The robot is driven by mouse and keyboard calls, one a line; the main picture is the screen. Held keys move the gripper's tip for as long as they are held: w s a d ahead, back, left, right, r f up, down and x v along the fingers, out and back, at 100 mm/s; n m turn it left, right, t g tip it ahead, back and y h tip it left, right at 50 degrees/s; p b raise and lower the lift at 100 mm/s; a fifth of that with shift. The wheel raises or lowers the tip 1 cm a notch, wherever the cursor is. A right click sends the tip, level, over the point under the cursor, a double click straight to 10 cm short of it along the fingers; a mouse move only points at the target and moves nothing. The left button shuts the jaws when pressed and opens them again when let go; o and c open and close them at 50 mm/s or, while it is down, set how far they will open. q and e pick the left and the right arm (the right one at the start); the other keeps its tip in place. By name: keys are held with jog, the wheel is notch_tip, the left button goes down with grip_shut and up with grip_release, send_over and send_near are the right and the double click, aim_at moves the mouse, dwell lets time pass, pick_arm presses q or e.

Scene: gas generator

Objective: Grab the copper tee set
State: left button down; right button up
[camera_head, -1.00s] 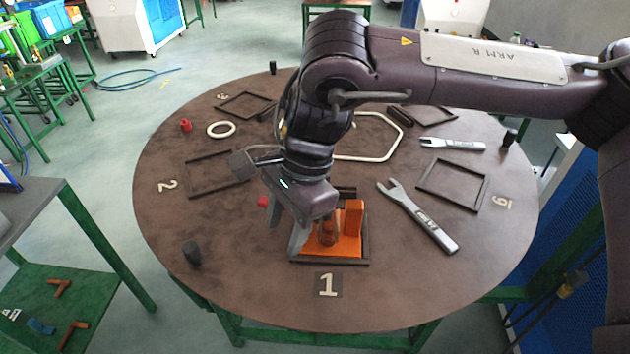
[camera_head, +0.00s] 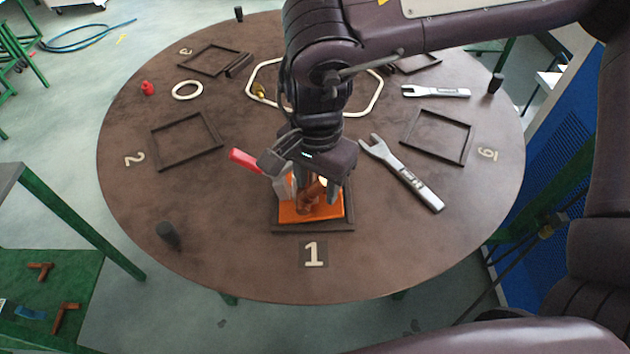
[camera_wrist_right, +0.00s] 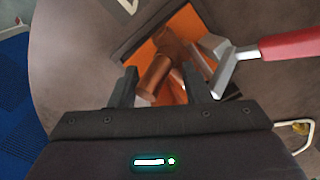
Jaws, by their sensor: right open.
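The copper tee set (camera_head: 308,195) sits in an orange tray (camera_head: 290,214) inside the dark square frame at mark 1. In the right wrist view the copper tee (camera_wrist_right: 156,74) lies between and just beyond the fingers. My right gripper (camera_head: 312,190) is open and points down over the tray; it also shows in the right wrist view (camera_wrist_right: 163,82), with a finger on each side of the copper pipe. I cannot tell whether the fingers touch it. My left gripper is not in view.
Two grey wrenches (camera_head: 408,180) (camera_head: 440,91) lie to the right. Empty dark frames (camera_head: 187,160) (camera_head: 465,140), a white ring (camera_head: 187,90), a large white hexagonal loop (camera_head: 376,95) and dark posts (camera_head: 168,234) are around the round table. Loose copper pieces (camera_head: 66,318) lie on a green shelf at lower left.

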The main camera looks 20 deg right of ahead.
jog(key=shift+s+f, duration=0.1)
jog(key=shift+f, duration=0.5)
jog(key=shift+s+d+f, duration=0.1)
jog(key=shift+s+f, duration=0.15)
jog(key=c, duration=0.5)
jog(key=shift+w+a+f, duration=0.1)
jog(key=shift+w+a, duration=0.2)
jog(key=shift+a, duration=0.1)
grip_shut()
jog(key=shift+w+d+r, duration=0.1)
jog(key=shift+r, duration=0.1)
